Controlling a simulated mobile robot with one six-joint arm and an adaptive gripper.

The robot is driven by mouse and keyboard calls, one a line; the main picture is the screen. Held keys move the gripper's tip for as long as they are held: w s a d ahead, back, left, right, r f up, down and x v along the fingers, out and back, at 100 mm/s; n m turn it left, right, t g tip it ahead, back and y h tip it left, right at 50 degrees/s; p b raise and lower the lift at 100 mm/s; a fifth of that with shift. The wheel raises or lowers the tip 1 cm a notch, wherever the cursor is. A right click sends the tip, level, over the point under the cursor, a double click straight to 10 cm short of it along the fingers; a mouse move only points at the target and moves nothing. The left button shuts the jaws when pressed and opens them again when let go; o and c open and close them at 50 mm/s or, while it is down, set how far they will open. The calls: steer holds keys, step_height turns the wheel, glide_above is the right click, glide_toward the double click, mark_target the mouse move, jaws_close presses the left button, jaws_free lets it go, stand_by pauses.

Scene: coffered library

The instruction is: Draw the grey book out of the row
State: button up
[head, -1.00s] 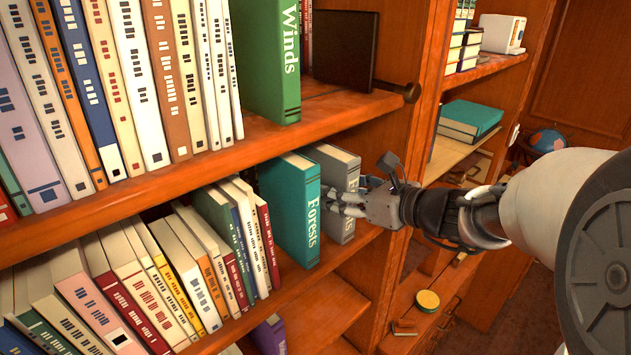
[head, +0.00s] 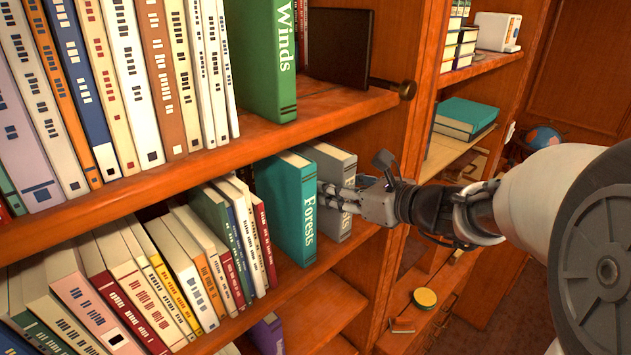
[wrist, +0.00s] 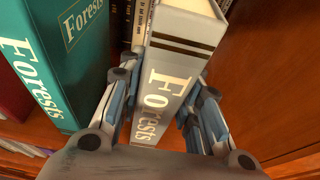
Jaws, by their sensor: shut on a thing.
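The grey book (head: 331,158), with pale "Forests" lettering on its spine, stands upright at the right end of the lower shelf row. It also shows in the wrist view (wrist: 181,62). The teal "Forests" book (head: 290,205) stands just left of it, also seen in the wrist view (wrist: 62,50), with a narrow gap between. My gripper (wrist: 163,100) is shut on the grey book, one finger on each side of its spine. In the head view my gripper (head: 335,197) reaches in from the right and hides part of the spine.
A wooden upright (head: 391,245) stands close right of the grey book. The upper shelf (head: 205,150) with the green "Winds" book (head: 268,60) is above. Several leaning books (head: 150,290) fill the lower shelf's left. A yellow round tin (head: 425,298) sits lower right.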

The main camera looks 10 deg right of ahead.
steer(key=shift+r, duration=0.45)
jaws_close()
steer(key=s+d+p, duration=0.2)
steer(key=s+d, duration=0.9)
steer(key=s, duration=0.4)
steer(key=shift+s+p, duration=0.2)
steer(key=shift+p, duration=0.1)
steer(key=shift+f, duration=0.1)
